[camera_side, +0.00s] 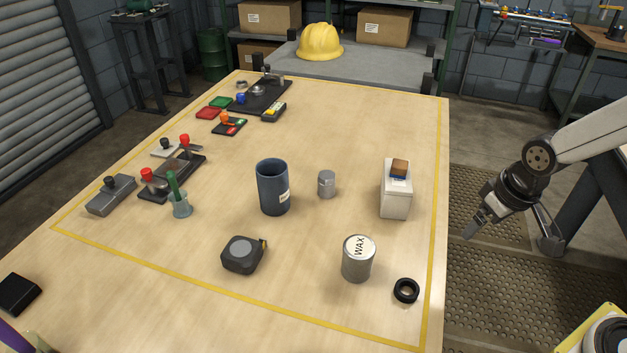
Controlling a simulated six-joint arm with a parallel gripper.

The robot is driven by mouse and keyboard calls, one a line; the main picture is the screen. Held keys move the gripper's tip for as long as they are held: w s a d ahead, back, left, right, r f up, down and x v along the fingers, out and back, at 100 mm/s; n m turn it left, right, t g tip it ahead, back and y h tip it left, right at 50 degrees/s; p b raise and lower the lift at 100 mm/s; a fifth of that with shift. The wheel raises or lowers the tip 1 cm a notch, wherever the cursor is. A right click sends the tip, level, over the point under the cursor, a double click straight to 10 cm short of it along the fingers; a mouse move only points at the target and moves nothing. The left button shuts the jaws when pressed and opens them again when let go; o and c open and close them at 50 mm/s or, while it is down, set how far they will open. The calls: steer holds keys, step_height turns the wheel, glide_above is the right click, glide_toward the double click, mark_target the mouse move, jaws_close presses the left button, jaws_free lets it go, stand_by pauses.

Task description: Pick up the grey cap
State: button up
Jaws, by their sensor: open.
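A small grey cylindrical piece (327,184), the only thing here that looks like the grey cap, stands upright on the wooden table (330,125). It is between a dark blue cup on its left and a white box on its right, apart from both. Its top looks lighter than its side; whether it is one part or two is too small to tell. My gripper (470,233) is open and empty. It hangs beyond the table's right edge, pointing down and left, well apart from the grey piece.
The blue cup (272,188), white box (396,193) with a small block on top, WAX tin (358,259), black ring (406,290) and tape measure (242,254) surround it. Lever fixtures (172,180) stand at left. The table is clear behind the grey piece.

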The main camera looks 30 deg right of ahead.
steer(key=shift+w+v, duration=0.45)
steer(key=shift+v, duration=1.5)
steer(key=n+t+h, duration=0.4)
steer(key=n+t, duration=0.6)
steer(key=n, duration=2.2)
glide_above(329, 186)
steer(key=s+a, duration=0.1)
steer(key=s, duration=0.4)
steer(key=shift+n, duration=0.3)
steer(key=f, duration=1)
steer(key=shift+w+a, duration=0.1)
steer(key=shift+a, duration=0.15)
steer(key=shift+f, duration=0.65)
steer(key=shift+x, duration=1.3)
